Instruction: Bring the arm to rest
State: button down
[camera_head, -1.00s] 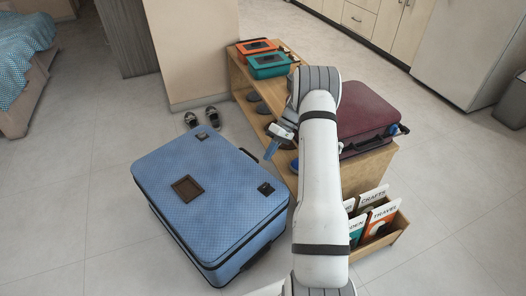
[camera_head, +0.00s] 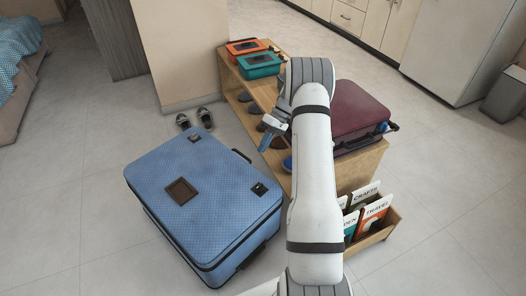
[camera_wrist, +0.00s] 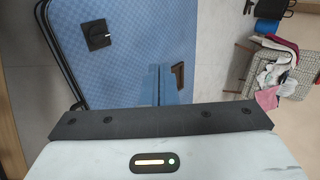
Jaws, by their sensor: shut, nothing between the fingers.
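My arm rises from the bottom of the head view and bends at the top. My gripper (camera_head: 267,141) points down and to the left, between the blue suitcase and the wooden shelf. In the wrist view the two fingers of my gripper (camera_wrist: 167,86) are together with nothing between them. The blue suitcase (camera_head: 205,195) lies flat on the floor, left of my arm. In the wrist view the blue suitcase (camera_wrist: 135,40) lies beyond the fingers, apart from them as far as I can tell.
A low wooden shelf (camera_head: 365,168) carries an orange case (camera_head: 245,46), a teal case (camera_head: 261,66) and a maroon suitcase (camera_head: 356,112). A book box (camera_head: 377,232) stands at its near end. Dark shoes (camera_head: 194,118) lie on the floor. A clothes pile (camera_wrist: 277,68) shows in the wrist view.

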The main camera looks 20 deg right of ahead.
jog(key=s+a+r+m+t+h+p, duration=0.1)
jog(key=s+a+r+h+p, duration=0.2)
jog(key=r, duration=0.8)
jog(key=s+a+r+p, duration=0.3)
jog(key=s+r+p, duration=0.15)
jog(key=r, duration=0.55)
jog(key=s+a+r+m+t+h+p, duration=0.1)
jog(key=s+a+r+h+p, duration=0.25)
jog(key=r, duration=0.75)
jog(key=s+a+r+m+t+p, duration=0.1)
jog(key=s+a+r+t+p, duration=0.1)
jog(key=s+r+p, duration=0.4)
jog(key=s+a+r+m+t+h+p, duration=0.1)
jog(key=s+r+p, duration=0.5)
jog(key=s, duration=0.6)
notch_tip(320, 180, up, 2)
jog(key=shift+s+a+r+m+t, duration=0.25)
jog(key=shift+a+t, duration=0.25)
jog(key=shift+a, duration=0.65)
jog(key=shift+f+h, duration=0.1)
jog(key=shift+h, duration=0.15)
